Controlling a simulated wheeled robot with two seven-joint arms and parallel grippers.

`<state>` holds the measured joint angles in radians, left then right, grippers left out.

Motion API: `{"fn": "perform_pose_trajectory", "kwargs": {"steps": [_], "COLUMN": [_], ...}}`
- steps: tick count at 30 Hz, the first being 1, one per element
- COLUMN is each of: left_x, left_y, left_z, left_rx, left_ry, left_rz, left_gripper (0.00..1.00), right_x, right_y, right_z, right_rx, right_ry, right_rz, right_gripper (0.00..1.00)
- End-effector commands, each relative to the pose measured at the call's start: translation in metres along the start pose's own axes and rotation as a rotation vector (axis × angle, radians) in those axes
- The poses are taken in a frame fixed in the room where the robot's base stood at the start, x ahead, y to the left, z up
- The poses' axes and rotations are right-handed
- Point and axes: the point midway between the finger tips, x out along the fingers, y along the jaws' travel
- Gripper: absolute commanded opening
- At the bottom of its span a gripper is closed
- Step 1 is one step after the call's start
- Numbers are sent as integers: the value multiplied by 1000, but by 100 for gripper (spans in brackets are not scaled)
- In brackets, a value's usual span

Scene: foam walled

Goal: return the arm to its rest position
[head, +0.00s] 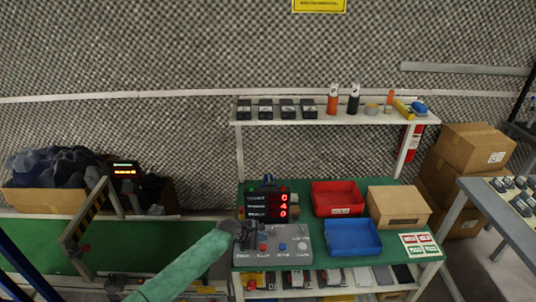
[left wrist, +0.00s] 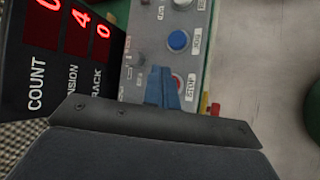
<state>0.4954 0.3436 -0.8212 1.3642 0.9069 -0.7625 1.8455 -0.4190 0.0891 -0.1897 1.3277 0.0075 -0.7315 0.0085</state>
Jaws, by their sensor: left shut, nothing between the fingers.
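My left arm (head: 185,266) comes in from the bottom left of the head view in a green sleeve. My left gripper (head: 240,235) is at the left part of a grey control box (head: 292,257) with coloured buttons. In the left wrist view the blue fingertips (left wrist: 162,90) are shut with nothing between them. They appear over the box's panel, close to the red STOP button (left wrist: 177,82); I cannot tell whether they touch it. A blue button (left wrist: 178,40) is beyond it. My right gripper is not in view.
A counter display (head: 268,206) with red digits stands behind the box. A red bin (head: 338,187), a blue bin (head: 352,250) and a cardboard box (head: 397,219) are to its right on the green bench. A shelf (head: 350,119) runs above. A conveyor (head: 155,237) lies left.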

Motion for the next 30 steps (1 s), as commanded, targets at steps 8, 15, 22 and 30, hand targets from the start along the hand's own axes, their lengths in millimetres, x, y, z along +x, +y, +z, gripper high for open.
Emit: {"fn": "perform_pose_trajectory", "kwargs": {"steps": [8, 15, 22, 30], "left_x": [-19, -57, -109, -186], "left_y": [-80, -137, -185, -240], "left_z": [53, 79, 87, 79], "left_rx": [320, 611, 865, 1132], "left_ry": [-25, -7, 41, 125], "left_rz": [-48, -76, -118, -218], "left_gripper": [0, 0, 0, 0], "right_x": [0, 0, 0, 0], "right_y": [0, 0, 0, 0], "right_z": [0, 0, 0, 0], "right_rx": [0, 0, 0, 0], "right_ry": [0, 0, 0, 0], "right_rz": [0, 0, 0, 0], "right_gripper": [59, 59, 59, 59]}}
